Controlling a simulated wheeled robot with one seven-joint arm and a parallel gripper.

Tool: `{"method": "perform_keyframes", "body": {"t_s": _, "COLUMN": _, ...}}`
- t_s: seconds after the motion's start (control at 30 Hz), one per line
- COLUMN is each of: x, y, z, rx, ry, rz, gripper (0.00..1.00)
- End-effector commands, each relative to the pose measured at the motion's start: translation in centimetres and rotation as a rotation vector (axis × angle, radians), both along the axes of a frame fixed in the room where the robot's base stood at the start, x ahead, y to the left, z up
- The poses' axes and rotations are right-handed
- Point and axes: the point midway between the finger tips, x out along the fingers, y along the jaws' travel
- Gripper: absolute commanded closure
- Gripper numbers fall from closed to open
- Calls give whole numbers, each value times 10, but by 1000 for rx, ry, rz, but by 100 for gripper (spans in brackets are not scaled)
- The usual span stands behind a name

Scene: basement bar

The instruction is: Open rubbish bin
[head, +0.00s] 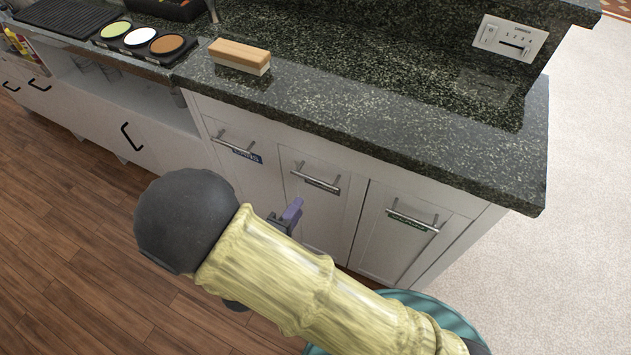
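Three white pull-out fronts sit side by side under the counter, each with a metal bar handle and a label. The left front (265,183) has a blue label, the middle front (326,213) a dark label, and the right front (385,249) a green one. The label words are too small to read surely. All three fronts look closed. My gripper (290,214) shows as a small lavender and grey part past my arm, in front of the left and middle fronts and below the handles. My arm hides most of it, and I see nothing held.
The dark granite counter (400,145) overhangs the fronts and carries a wood-topped block (240,54). Three coloured dishes (141,37) stand on a tray at the upper left. Wooden floor (60,230) lies open at left, pale floor (590,170) at right.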

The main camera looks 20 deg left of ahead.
Motion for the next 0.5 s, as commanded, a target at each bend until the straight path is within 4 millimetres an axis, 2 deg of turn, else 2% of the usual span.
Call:
{"method": "perform_keyframes", "body": {"t_s": 0.1, "x": 22, "y": -3, "z": -6, "rx": 1, "ry": -1, "rz": -6, "gripper": 73}}
{"method": "perform_keyframes", "body": {"t_s": 0.5, "x": 89, "y": -8, "z": -19, "rx": 0, "ry": -1, "rz": -2, "gripper": 73}}
